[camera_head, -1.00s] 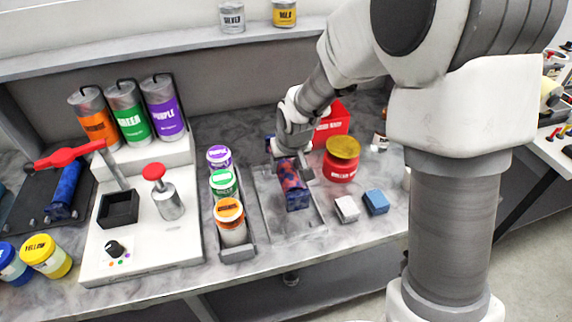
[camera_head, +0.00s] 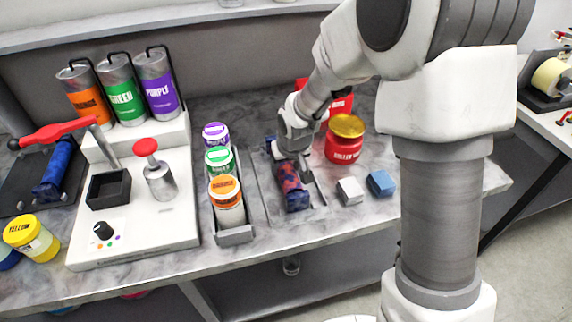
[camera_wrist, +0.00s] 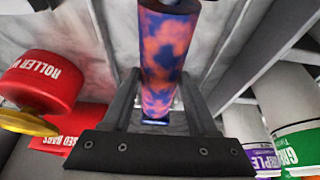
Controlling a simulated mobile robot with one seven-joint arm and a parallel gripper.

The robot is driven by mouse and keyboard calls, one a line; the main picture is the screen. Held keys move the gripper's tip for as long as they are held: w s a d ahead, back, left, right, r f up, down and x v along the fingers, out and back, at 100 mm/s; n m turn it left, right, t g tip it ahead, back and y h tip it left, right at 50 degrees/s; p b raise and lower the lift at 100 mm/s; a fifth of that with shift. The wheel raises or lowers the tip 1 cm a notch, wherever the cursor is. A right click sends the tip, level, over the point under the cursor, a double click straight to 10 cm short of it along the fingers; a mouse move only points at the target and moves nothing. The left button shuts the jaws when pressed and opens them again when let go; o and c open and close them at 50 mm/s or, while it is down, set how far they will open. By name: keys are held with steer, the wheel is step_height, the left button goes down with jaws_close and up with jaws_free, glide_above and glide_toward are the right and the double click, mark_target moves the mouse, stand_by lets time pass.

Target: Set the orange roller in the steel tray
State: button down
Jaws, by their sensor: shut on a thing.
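The orange roller (camera_head: 292,188), mottled orange and dark blue, is held in my gripper (camera_head: 295,158), whose fingers are shut on it. In the wrist view the roller (camera_wrist: 165,60) runs lengthwise between the two fingers of my gripper (camera_wrist: 162,105). The steel tray (camera_head: 264,203) is a shallow grey tray on the bench. The roller is over or inside it, between its long sides; I cannot tell whether it touches the floor. In the wrist view tray walls (camera_wrist: 240,50) show beside it. My gripper hides the tray's far end.
A narrow rack (camera_head: 235,237) with purple, green and orange ink jars stands left of the tray. A red tub with a gold lid (camera_head: 345,140), a white block (camera_head: 349,191) and a blue block (camera_head: 381,183) are on the right. A red box (camera_head: 340,103) is behind my gripper.

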steer(key=shift+w+f+b, duration=0.1)
steer(key=shift+f+b, duration=0.2)
steer(key=shift+f, duration=0.05)
stand_by(0.6)
steer(key=shift+c, duration=1.1)
jaws_free()
steer(key=shift+o, duration=0.6)
steer(key=p+v, duration=0.2)
steer(key=v, duration=1.6)
steer(key=s+d+r+m, duration=0.1)
steer(key=s+d+r, duration=0.2)
steer(key=s+d, duration=0.3)
steer(key=s+d+r+m+t+h, duration=0.1)
steer(key=s+d, duration=0.5)
steer(key=s, duration=0.6)
steer(key=shift+r+m, duration=0.6)
steer(key=shift+r, duration=0.35)
